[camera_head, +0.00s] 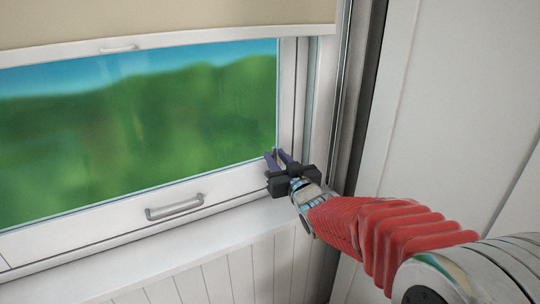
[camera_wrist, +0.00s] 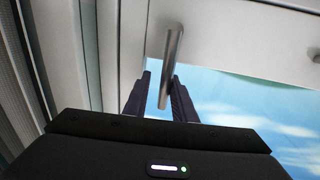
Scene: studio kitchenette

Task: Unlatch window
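The window (camera_head: 150,125) has a white frame and looks out on green hills and blue sky. In the wrist view, a slim grey metal latch handle (camera_wrist: 172,62) sticks out from the white window frame (camera_wrist: 215,30). My gripper (camera_head: 274,151) is at the lower right corner of the window. Its two dark purple fingers are apart, and in the wrist view the gripper (camera_wrist: 160,77) has one finger on each side of the handle. The right finger looks very close to the handle; I cannot tell whether it touches. The latch is not clearly visible in the head view.
A grey pull handle (camera_head: 175,207) is on the window's bottom rail. A beige blind (camera_head: 170,20) covers the top. The white sill (camera_head: 190,237) is bare. A pale wall panel (camera_head: 450,110) stands close on the right, beside my arm.

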